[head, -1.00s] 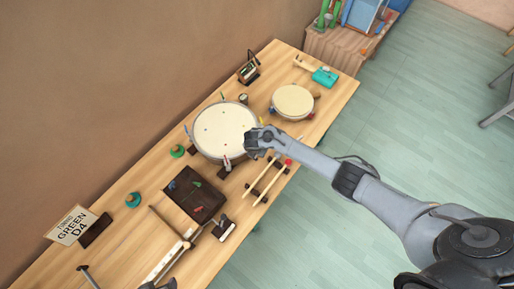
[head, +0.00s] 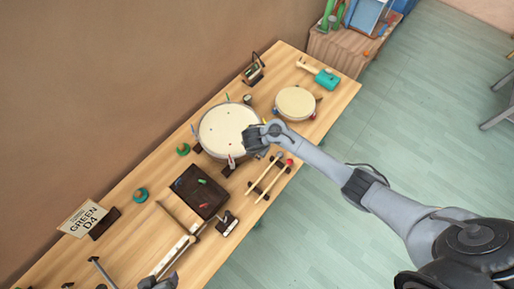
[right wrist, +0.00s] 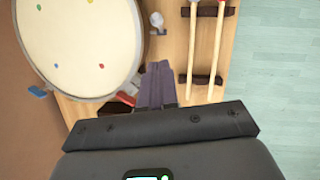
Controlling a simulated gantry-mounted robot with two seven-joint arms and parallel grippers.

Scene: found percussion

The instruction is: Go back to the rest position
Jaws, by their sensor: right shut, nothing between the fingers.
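My right gripper (head: 254,139) is over the near right rim of the large drum (head: 224,125) in the head view. In the right wrist view its fingers (right wrist: 157,85) are together with nothing between them, and the large drum (right wrist: 80,40) is at the upper left. I cannot tell whether the gripper touches the rim. At the bottom edge of the head view, part of what seems to be my left gripper (head: 158,282) shows; its fingers cannot be made out.
Two drumsticks (head: 270,180) lie on a dark rack, also in the wrist view (right wrist: 218,45). A small drum (head: 295,103), a teal mallet (head: 327,79), a dark tray (head: 199,191), and a sign (head: 84,217) share the wooden table (head: 130,240).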

